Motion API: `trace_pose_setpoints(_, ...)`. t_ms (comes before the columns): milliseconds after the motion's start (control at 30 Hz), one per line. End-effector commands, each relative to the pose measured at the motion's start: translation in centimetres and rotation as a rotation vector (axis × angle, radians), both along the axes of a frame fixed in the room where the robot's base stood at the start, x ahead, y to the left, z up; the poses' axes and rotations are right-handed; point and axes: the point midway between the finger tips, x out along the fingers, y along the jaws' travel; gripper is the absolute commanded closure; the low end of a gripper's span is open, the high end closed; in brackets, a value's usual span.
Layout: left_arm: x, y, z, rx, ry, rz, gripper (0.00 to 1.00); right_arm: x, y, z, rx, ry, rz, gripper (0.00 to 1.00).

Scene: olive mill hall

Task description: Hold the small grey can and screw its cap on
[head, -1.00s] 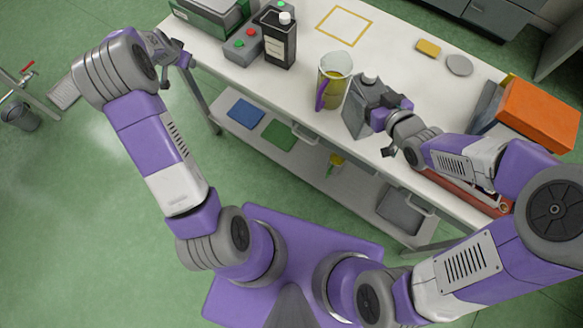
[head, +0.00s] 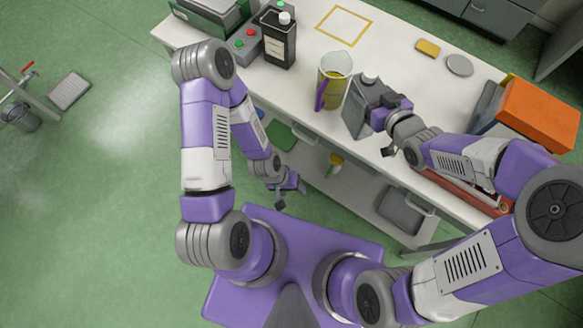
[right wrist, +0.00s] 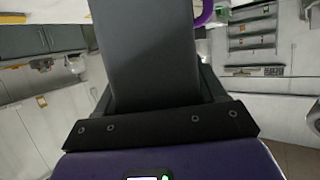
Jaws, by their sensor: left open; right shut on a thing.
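The small grey can (head: 355,112) stands at the table's front edge, right of the measuring jug. My right gripper (head: 376,106) is shut on it from the right. In the right wrist view the can (right wrist: 150,60) fills the middle, between the fingers. My left gripper (head: 288,192) is open and empty, low in front of the table and above my base. No separate cap can be made out for certain.
A clear jug (head: 334,75) with a purple handle stands close left of the can. Further left are a black bottle (head: 280,45) with a white cap and a button box (head: 242,45). A yellow sponge (head: 428,47), a grey disc (head: 459,65) and an orange box (head: 540,112) lie to the right.

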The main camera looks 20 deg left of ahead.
Motion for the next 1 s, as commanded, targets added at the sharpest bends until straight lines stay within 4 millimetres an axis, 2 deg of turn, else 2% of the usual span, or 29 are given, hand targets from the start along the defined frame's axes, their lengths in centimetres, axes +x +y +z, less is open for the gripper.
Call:
trace_pose_setpoints(567,0.0,0.0,-0.1,0.000,-0.001,-0.001,0.37,0.4,-0.3,0.2,0.002,-0.005,-0.016,1.00)
trace_pose_setpoints(667,0.1,0.0,-0.4,0.001,-0.001,-0.001,0.37,1.6,-1.3,0.6,0.003,-0.008,-0.069,1.00)
trace_pose_setpoints(900,0.1,0.0,-1.7,0.001,-0.001,-0.001,0.37,5.6,-5.9,2.0,0.006,-0.008,-0.305,1.00)
trace_pose_setpoints(1000,0.1,0.1,-2.1,0.001,-0.001,-0.001,0.37,6.8,-7.8,2.5,0.004,-0.007,-0.393,1.00)
